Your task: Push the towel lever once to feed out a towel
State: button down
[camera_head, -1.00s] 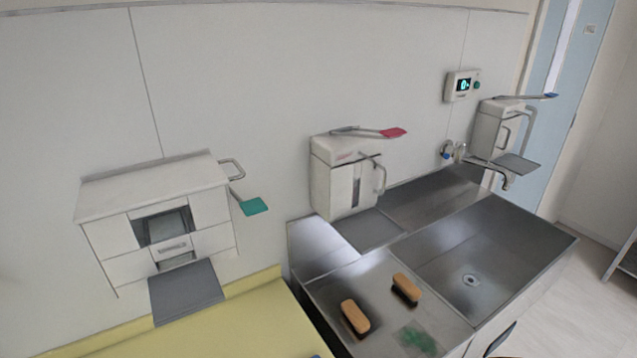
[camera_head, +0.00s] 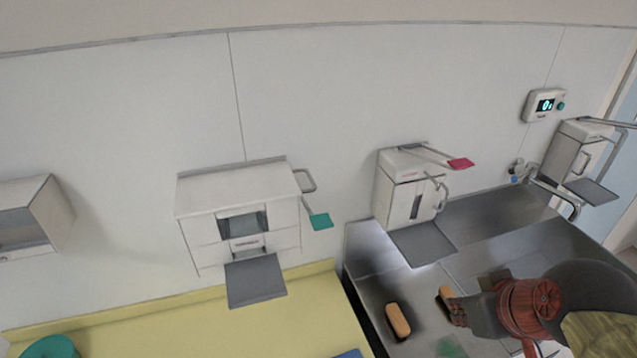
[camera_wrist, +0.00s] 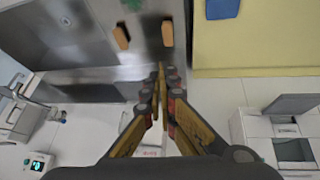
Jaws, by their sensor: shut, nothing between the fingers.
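The white towel dispenser (camera_head: 240,190) is on the wall left of the sink. Its lever with a green paddle (camera_head: 320,221) sticks out at its right side, and a grey tray (camera_head: 255,280) juts out below. In the wrist view part of the dispenser (camera_wrist: 262,128) shows at the lower right; I cannot make out the green paddle there. My gripper (camera_wrist: 162,72) is shut and empty. In the head view it is at the lower right over the sink unit, well right of and apart from the green paddle.
A dispenser with a red lever (camera_head: 461,163) hangs over the steel sink unit (camera_head: 500,225). Another dispenser (camera_head: 578,150) and a faucet are farther right. Brushes (camera_head: 397,320) lie on the sink unit. The yellow counter (camera_head: 190,328) below the towel dispenser is mostly clear.

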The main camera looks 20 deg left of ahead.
jog(key=w+a+r+n+y+p, duration=0.1)
jog(key=a+r+n+p, duration=0.3)
jog(key=a, duration=0.6)
jog(key=w+a+r+n+g+y+p, duration=0.1)
jog(key=w+a+r+n+p, duration=0.3)
jog(key=a+r+p, duration=0.4)
jog(key=w+a+r+n+y+p, duration=0.2)
jog(key=a+r+p, duration=0.5)
jog(key=a, duration=0.5)
jog(key=shift+w+a+r+n, duration=0.25)
jog(key=shift+w+n, duration=0.3)
jog(key=shift+n, duration=0.65)
jog(key=shift+f, duration=0.2)
jog(key=b, duration=0.3)
send_over(314, 217)
jog(key=w, duration=0.1)
jog(key=f, duration=0.7)
jog(key=shift+w+a+f, duration=0.1)
jog(key=shift+a+f, duration=0.05)
jog(key=shift+a, duration=0.1)
jog(key=shift+f+b, duration=0.6)
jog(key=shift+b, duration=0.2)
jog(key=shift+d+f+b, duration=0.1)
jog(key=shift+f+b, duration=0.05)
jog(key=shift+b, duration=0.2)
jog(key=shift+f+b, duration=0.25)
jog(key=shift+b, duration=0.2)
